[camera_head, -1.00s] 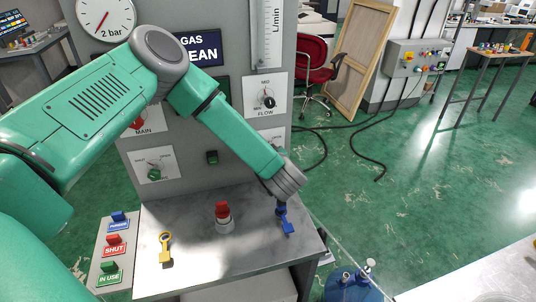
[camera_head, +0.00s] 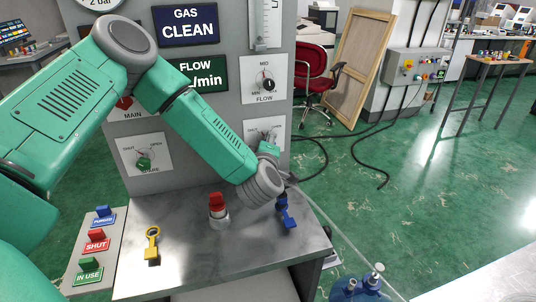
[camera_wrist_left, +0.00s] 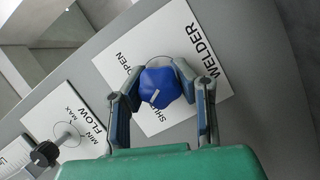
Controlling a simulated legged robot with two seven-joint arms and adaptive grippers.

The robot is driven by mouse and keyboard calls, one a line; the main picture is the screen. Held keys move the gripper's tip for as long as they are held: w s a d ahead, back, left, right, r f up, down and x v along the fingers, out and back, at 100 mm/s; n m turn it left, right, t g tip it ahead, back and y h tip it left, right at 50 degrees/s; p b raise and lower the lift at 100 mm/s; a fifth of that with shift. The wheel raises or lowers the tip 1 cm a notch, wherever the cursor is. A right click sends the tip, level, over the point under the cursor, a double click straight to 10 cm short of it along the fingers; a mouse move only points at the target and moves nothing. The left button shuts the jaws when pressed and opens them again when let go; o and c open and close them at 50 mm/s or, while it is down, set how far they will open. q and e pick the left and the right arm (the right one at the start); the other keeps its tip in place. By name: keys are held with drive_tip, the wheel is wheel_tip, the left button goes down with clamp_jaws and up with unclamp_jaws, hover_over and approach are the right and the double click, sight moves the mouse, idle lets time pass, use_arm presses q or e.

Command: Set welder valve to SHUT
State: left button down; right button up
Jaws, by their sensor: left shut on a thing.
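The welder valve is a blue knob (camera_wrist_left: 160,85) with a white pointer mark, on a white WELDER plate (camera_wrist_left: 190,40) in the left wrist view. The plate carries the words OPEN and SHUT. The pointer mark lies on the knob's side toward the word SHUT; its exact angle is hard to tell. My left gripper (camera_wrist_left: 163,100) has one finger on each side of the knob and is shut on it. In the head view my left gripper (camera_head: 268,146) reaches the lower right plate on the panel and hides the knob. My right gripper is not in view.
The FLOW knob (camera_head: 267,85) is above the welder plate, and a green-knobbed valve (camera_head: 143,163) is to the left. Red, blue and green tags stand at left.

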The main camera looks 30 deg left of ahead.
use_arm(q)
drive_tip(key=n+b, duration=0.1)
drive_tip(key=b, duration=0.1)
drive_tip(key=f+n+t+b, duration=0.1)
drive_tip(key=b, duration=0.1)
drive_tip(key=shift+s+d+f+n, duration=0.2)
drive_tip(key=shift+s+n, duration=0.1)
drive_tip(key=shift+r+n+b, duration=0.15)
drive_tip(key=shift+n+b, duration=0.35)
drive_tip(key=shift+b, duration=0.25)
drive_tip(key=c, duration=1.2)
unclamp_jaws()
drive_tip(key=shift+s, duration=0.1)
drive_tip(key=shift+o, duration=0.2)
drive_tip(key=shift+r+t, duration=0.3)
drive_tip(key=shift+r, duration=0.05)
drive_tip(key=v, duration=1.2)
drive_tip(key=shift+f, duration=0.15)
